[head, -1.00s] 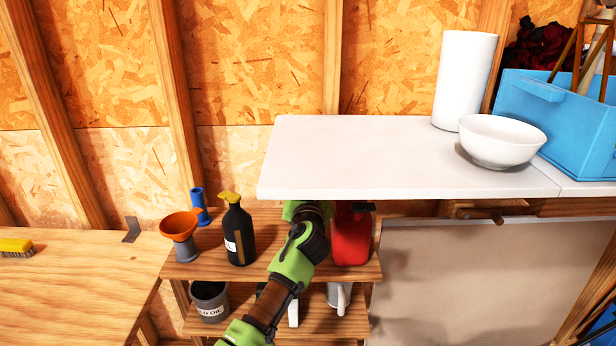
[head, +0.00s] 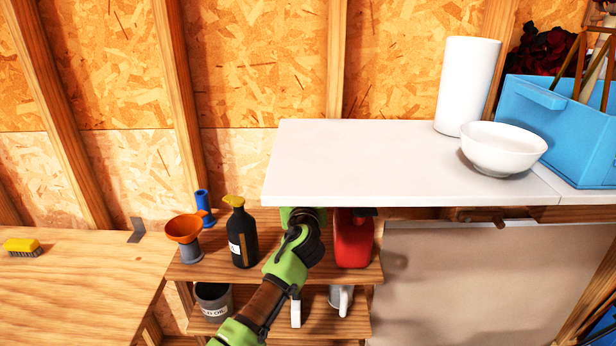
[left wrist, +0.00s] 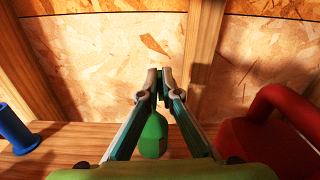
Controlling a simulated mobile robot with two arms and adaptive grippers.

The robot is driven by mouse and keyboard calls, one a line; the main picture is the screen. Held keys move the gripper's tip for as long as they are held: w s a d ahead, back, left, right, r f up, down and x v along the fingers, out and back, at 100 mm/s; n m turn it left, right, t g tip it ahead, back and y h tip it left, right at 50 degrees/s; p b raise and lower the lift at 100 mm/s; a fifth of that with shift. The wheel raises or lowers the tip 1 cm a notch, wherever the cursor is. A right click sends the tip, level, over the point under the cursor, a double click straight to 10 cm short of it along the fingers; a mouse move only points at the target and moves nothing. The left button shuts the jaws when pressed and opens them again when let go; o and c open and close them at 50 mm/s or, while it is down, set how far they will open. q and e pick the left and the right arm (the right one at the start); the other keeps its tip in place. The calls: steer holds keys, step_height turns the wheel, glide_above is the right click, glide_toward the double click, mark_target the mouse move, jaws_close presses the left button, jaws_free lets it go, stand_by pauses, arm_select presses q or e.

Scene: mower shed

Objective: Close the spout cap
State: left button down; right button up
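My left gripper (left wrist: 159,80) is in the left wrist view with its two fingertips almost together; I see nothing clearly held between them. A green bottle-like thing (left wrist: 153,136) shows between and beyond the fingers. Its top is hidden by them, and I cannot make out a spout cap. A red can (left wrist: 265,140) with a handle stands to the right of the fingers; it also shows in the head view (head: 353,240) on the upper shelf. In the head view my left arm reaches under the white counter, which hides the fingertips. My right gripper is not in view.
The wooden shelf (head: 215,268) holds a black bottle with a yellow top (head: 240,235), an orange funnel (head: 184,228) and a blue thing (head: 203,205). The white counter (head: 350,160) overhangs the shelf. A wooden bench (head: 80,290) is at left.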

arm_select(q)
steer(key=shift+a+n, duration=0.3)
steer(key=shift+n, duration=0.7)
steer(key=c, duration=2.2)
jaws_free()
steer(key=shift+c, duration=0.2)
steer(key=s, duration=1.2)
